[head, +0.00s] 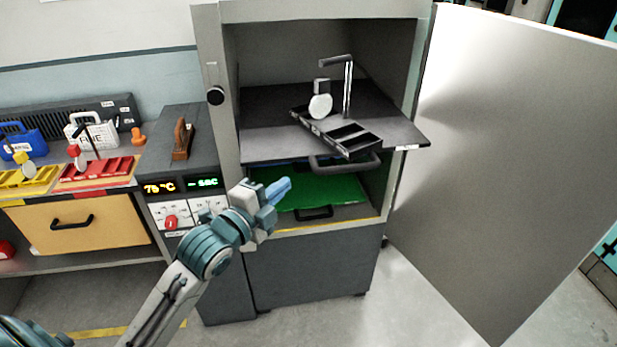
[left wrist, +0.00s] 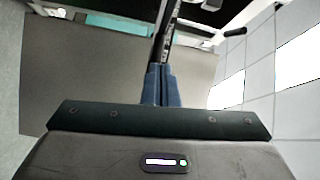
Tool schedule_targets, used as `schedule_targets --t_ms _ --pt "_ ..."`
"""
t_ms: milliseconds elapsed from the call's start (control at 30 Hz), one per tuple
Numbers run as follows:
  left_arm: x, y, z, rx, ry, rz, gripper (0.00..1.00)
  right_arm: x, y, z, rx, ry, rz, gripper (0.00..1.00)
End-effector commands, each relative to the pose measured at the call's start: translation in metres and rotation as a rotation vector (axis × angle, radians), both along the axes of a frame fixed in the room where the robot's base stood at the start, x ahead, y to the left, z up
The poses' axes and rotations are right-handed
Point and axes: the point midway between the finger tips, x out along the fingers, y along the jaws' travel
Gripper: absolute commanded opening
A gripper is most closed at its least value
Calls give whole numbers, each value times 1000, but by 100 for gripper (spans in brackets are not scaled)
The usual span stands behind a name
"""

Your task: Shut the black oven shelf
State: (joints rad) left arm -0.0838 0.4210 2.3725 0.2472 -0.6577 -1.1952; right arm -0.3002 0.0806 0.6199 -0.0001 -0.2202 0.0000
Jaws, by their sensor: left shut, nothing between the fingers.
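The black oven shelf (head: 262,118) is in the head view, slid out past the front of the open oven. Its dark handle (head: 345,164) hangs under its front edge. A black compartment tray (head: 345,133) lies on it, with a white round-faced piece (head: 320,106) and an upright post with a dark handle (head: 348,88) at the tray. My left gripper (head: 286,186) is shut and empty, below and left of the shelf's handle, apart from it. Its closed blue fingers also show in the left wrist view (left wrist: 161,86). My right gripper is out of view.
A green shelf (head: 320,193) with a dark handle (head: 314,213) sits below the black one. The grey oven door (head: 490,150) stands wide open at right. At left are a control panel (head: 178,200), an orange drawer (head: 85,222) and yellow and red trays (head: 95,174).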

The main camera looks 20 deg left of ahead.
Motion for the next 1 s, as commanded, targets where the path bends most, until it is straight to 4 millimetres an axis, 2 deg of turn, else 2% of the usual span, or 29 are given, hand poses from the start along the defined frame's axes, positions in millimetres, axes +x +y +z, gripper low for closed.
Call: schedule_targets --t_ms 100,267,433,700,833,1000 --pt "-2 1 -4 109 -23 8 0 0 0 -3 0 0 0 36" --pt "4 0 -4 147 -31 13 0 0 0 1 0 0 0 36" --pt "26 -5 -2 141 -30 12 0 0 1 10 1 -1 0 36" --pt "74 -14 -1 142 -29 11 0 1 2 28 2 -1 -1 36" --pt "89 -17 -3 143 -29 11 0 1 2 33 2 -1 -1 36" --pt "96 -18 -4 145 -29 11 0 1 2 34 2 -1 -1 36"
